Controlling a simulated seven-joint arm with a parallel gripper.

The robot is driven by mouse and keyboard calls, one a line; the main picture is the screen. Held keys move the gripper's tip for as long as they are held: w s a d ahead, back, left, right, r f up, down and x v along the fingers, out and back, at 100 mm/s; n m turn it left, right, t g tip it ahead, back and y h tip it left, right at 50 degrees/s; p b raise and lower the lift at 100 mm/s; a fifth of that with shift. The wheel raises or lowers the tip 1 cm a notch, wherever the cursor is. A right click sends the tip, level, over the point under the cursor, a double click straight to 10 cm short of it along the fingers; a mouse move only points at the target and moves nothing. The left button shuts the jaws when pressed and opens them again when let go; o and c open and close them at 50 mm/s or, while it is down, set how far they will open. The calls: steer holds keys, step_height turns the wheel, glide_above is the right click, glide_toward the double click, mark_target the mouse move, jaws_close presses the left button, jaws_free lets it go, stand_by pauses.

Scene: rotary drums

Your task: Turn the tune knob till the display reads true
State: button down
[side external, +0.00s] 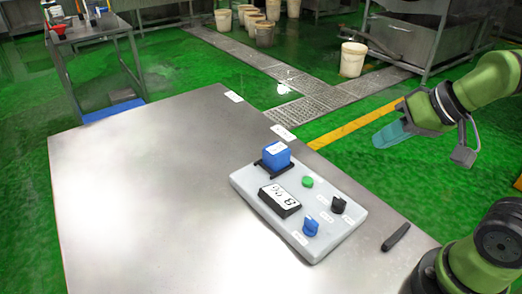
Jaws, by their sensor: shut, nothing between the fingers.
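A light grey panel (262,208) lies on the metal table. It carries a black display box (280,200) with a white face; its characters are turned and too small to read surely. A blue knob (310,227) and a black knob (338,205) stand on the panel's right part. Small white labels lie beside them, too small to read, so I cannot tell which is the tune knob. My gripper (388,136) has teal fingers, shut and empty. It hangs up and to the right of the panel, apart from both knobs.
A blue block (276,155) sits in a black holder at the panel's back, near a green button (307,182). A black handle-like object (395,237) lies on the table (130,190) right of the panel. The table's left side is clear.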

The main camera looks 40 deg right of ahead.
steer(key=c, duration=1.8)
jaws_free()
steer(key=shift+o, duration=1)
steer(key=shift+f, duration=0.15)
steer(key=o, duration=0.5)
steer(key=shift+w+a+f+n+g, duration=0.4)
steer(key=shift+w+a+f+g, duration=0.2)
steer(key=shift+w+a+g, duration=0.15)
steer(key=n+g+h, duration=0.2)
steer(key=n+g, duration=0.2)
steer(key=g, duration=0.2)
glide_toward(312, 220)
step_height(312, 220, down, 9)
steer(key=shift+s+f, duration=0.1)
steer(key=shift+s, duration=0.05)
jaws_close()
